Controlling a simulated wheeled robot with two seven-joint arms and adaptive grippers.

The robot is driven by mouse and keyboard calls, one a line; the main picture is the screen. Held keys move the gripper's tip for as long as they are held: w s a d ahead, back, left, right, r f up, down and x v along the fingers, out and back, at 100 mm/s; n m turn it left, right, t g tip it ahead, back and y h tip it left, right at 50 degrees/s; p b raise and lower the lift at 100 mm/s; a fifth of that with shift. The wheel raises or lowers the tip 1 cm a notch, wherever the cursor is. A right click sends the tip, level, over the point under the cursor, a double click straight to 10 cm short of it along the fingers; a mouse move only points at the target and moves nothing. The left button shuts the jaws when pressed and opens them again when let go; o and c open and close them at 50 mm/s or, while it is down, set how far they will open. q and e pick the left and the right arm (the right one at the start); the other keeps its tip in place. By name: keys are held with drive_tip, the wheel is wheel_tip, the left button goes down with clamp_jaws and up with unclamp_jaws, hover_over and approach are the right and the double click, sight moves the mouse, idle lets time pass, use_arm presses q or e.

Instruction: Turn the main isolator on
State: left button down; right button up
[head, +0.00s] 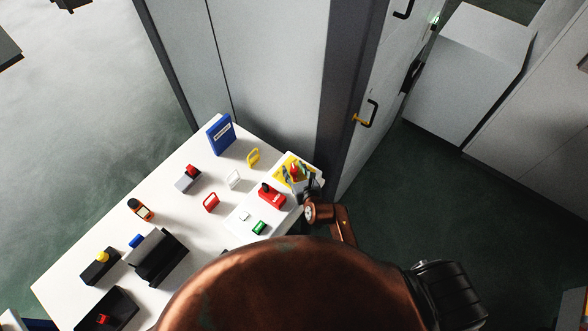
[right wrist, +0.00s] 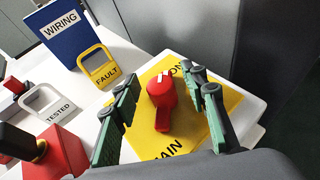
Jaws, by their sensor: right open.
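The main isolator is a red rotary handle (right wrist: 163,97) on a yellow plate (right wrist: 219,99) lettered "ON" and "MAIN". Its long end points toward "MAIN" in the right wrist view, and a white mark shows near its other end, close to "ON". In the head view the yellow plate (head: 281,172) is at the table's right corner, and the handle is partly covered by my gripper. My right gripper (right wrist: 160,80) is open, with one green-padded finger on each side of the handle and gaps showing on both sides. My left gripper is not in view.
The white table (head: 185,215) also holds a blue "WIRING" binder (head: 221,135), a yellow "FAULT" tag (head: 253,157), a white "TESTED" tag (head: 233,179), a red tag (head: 211,202) and a red switch box (head: 272,197) close left of my gripper. A grey cabinet (head: 270,70) stands behind.

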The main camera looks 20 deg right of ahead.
drive_tip(key=v, duration=1)
drive_tip(key=shift+s, duration=0.35)
drive_tip(key=shift+s+r, duration=0.35)
drive_tip(key=shift+s, duration=0.25)
